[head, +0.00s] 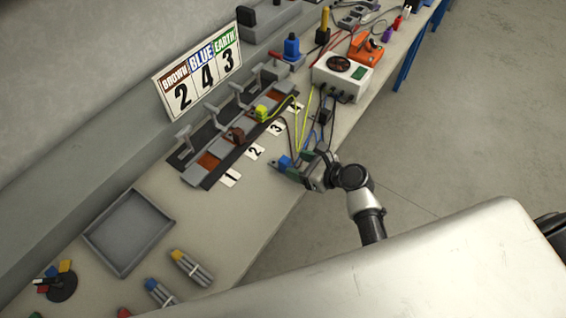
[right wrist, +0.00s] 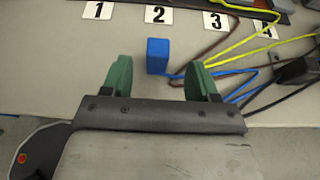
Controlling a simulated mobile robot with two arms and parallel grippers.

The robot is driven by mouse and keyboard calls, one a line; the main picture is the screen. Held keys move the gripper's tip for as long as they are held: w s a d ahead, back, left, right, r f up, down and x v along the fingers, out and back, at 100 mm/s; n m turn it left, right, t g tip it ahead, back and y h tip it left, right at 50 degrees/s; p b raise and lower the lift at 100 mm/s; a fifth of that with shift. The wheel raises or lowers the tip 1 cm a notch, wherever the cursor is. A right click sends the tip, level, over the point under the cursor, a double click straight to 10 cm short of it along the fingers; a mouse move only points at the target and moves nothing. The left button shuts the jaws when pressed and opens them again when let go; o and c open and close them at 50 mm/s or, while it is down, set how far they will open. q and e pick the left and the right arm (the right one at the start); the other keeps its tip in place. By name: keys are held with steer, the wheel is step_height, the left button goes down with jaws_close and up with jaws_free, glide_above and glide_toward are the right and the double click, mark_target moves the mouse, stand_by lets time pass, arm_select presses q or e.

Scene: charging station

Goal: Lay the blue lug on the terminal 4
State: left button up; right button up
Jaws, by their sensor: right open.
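The blue lug (head: 284,162) lies on the bench near its front edge, in front of the number cards; it also shows in the right wrist view (right wrist: 157,57). My right gripper (head: 296,165) is open. In the right wrist view its green fingers (right wrist: 160,74) stand on either side of the blue lug with gaps, apart from it. Terminal 4 is at the far end of the terminal strip (head: 208,163), by the number 4 card (head: 295,107), which wires partly cover; the card also shows in the right wrist view (right wrist: 265,29). My left gripper is out of view.
A yellow-green lug (head: 262,112) sits near terminal 3 and a brown lug (head: 236,134) near terminal 2. Yellow, brown and blue wires run to the white box (head: 341,75). A sign (head: 198,80) reads brown 2, blue 4, earth 3. A grey tray (head: 128,232) stands front left.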

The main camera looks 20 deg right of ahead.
mark_target(289, 163)
steer(key=x, duration=0.5)
steer(key=shift+w+a+f, duration=0.15)
steer(key=shift+a+f, duration=0.1)
steer(key=shift+f, duration=0.05)
steer(key=c, duration=1)
steer(key=shift+r, duration=0.2)
